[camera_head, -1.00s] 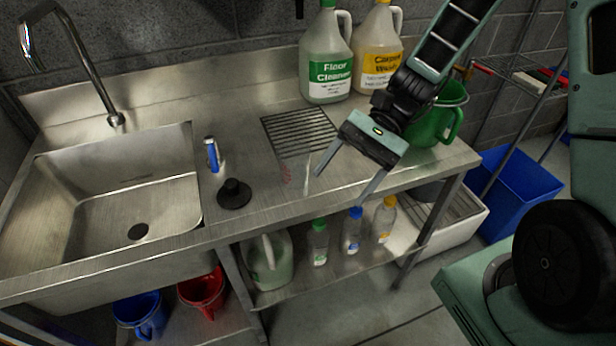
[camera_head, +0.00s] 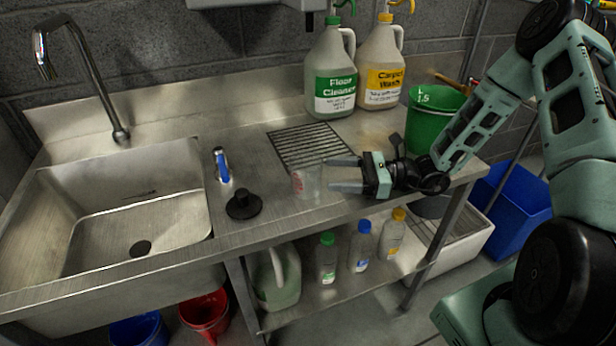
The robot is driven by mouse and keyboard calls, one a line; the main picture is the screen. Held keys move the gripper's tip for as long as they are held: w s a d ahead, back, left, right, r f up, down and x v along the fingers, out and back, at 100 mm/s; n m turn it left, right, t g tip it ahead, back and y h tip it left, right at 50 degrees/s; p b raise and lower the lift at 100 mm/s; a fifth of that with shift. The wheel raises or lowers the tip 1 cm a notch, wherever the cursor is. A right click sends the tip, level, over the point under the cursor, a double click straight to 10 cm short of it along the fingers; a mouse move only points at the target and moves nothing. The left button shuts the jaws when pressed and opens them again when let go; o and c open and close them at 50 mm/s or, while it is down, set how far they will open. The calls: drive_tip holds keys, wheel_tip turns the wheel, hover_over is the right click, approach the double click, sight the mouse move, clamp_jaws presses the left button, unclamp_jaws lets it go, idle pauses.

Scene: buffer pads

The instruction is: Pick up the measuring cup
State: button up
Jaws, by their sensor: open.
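The measuring cup (camera_head: 305,182) is small and clear with faint red markings. It stands on the steel counter (camera_head: 275,210), in front of the drain grate and right of the black plunger-like object. My gripper (camera_head: 331,174) is open and empty, with its two fingers pointing left toward the cup. The fingertips are just right of the cup, one toward the back and one toward the front. A small gap seems to separate them from it, though the exact depth is hard to tell.
A black round object (camera_head: 242,201) and a blue-handled tool (camera_head: 221,166) stand left of the cup, beside the sink (camera_head: 120,215). Floor cleaner (camera_head: 333,80) and carpet wash (camera_head: 381,70) jugs stand behind. A green bucket (camera_head: 425,118) is near my arm.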

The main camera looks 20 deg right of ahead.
sight(301, 173)
drive_tip(key=x, duration=0.3)
drive_tip(key=shift+a, duration=0.1)
drive_tip(key=shift+p+x, duration=0.8)
drive_tip(key=shift+x, duration=1.9)
drive_tip(key=shift+r, duration=0.15)
drive_tip(key=c, duration=0.6)
